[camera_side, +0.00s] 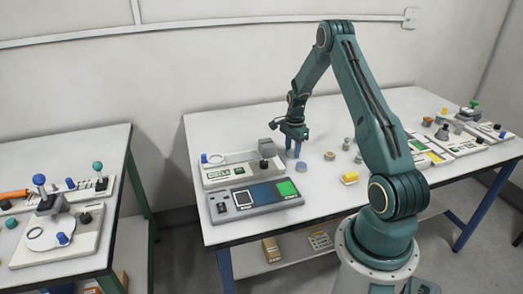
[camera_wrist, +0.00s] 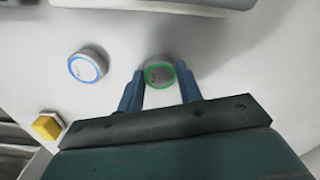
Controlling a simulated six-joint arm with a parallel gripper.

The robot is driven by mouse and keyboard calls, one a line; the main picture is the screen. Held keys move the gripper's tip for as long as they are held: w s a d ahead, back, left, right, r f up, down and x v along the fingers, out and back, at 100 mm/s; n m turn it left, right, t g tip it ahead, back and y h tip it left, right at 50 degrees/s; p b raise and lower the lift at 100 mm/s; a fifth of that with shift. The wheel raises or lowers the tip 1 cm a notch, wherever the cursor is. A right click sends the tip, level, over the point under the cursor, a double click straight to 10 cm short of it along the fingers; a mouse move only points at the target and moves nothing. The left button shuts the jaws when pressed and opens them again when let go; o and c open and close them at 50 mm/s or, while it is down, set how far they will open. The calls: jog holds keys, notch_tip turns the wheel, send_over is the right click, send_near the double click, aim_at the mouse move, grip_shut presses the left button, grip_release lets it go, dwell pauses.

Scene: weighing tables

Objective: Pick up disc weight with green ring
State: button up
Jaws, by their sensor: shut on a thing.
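The disc weight with the green ring (camera_wrist: 160,74) is grey and round, and shows in the wrist view between the two blue fingertips. My gripper (camera_wrist: 160,76) is shut on it, one finger on each side. In the side view my gripper (camera_side: 293,150) points down, low at the white table behind the scales. The held disc cannot be made out clearly there. Whether it touches the table is hard to tell.
A grey disc with a blue ring (camera_wrist: 88,65) lies left of the held disc in the wrist view, with a yellow block (camera_wrist: 47,126) below it.

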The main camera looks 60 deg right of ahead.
aim_at(292, 152)
jog(key=shift+r, duration=0.1)
notch_tip(292, 152, up, 20)
dwell(0.8)
jog(key=shift+a, duration=0.1)
dwell(0.4)
